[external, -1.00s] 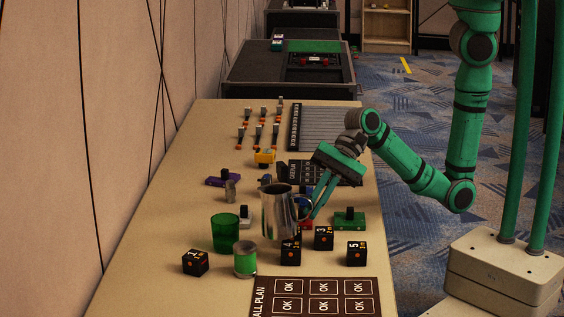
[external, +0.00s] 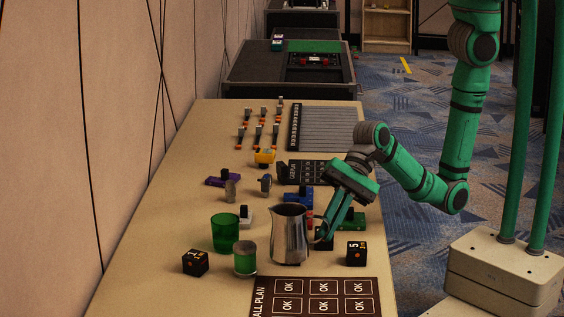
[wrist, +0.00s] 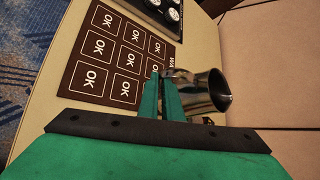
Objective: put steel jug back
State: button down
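The steel jug (external: 289,236) stands upright, spout to the left, over the near part of the table. It is at or very close to the table top; I cannot tell whether its base touches. My gripper (external: 322,236) is on the jug's right, at its handle side, fingers slanting down. In the wrist view, my fingers (wrist: 161,95) are at the handle, with the jug's body (wrist: 207,92) to their right. The gripper looks shut on the handle, though the contact is partly hidden.
A green cup (external: 225,233) and a green-banded can (external: 245,259) stand close left of the jug. Black numbered cubes stand at left (external: 195,262) and right (external: 356,253). A brown OK panel (external: 322,298) lies in front. Another cube is partly hidden behind the fingers.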

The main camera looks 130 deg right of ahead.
jog(key=w+a+n, duration=0.1)
jog(key=w+a, duration=0.1)
jog(key=a, duration=0.4)
jog(key=shift+y, duration=0.4)
jog(key=shift+w+a+f, duration=0.1)
jog(key=shift+a+f, duration=0.1)
jog(key=shift+f, duration=1)
jog(key=shift+w+a+f, duration=0.15)
jog(key=shift+a+f, duration=0.05)
jog(key=shift+f, duration=1)
jog(key=shift+w+a+f, duration=0.1)
jog(key=shift+a+f, duration=0.1)
jog(key=shift+f, duration=1)
jog(key=shift+f, duration=0.1)
jog(key=c, duration=1.9)
grip_release()
jog(key=shift+f, duration=0.1)
jog(key=shift+c, duration=0.2)
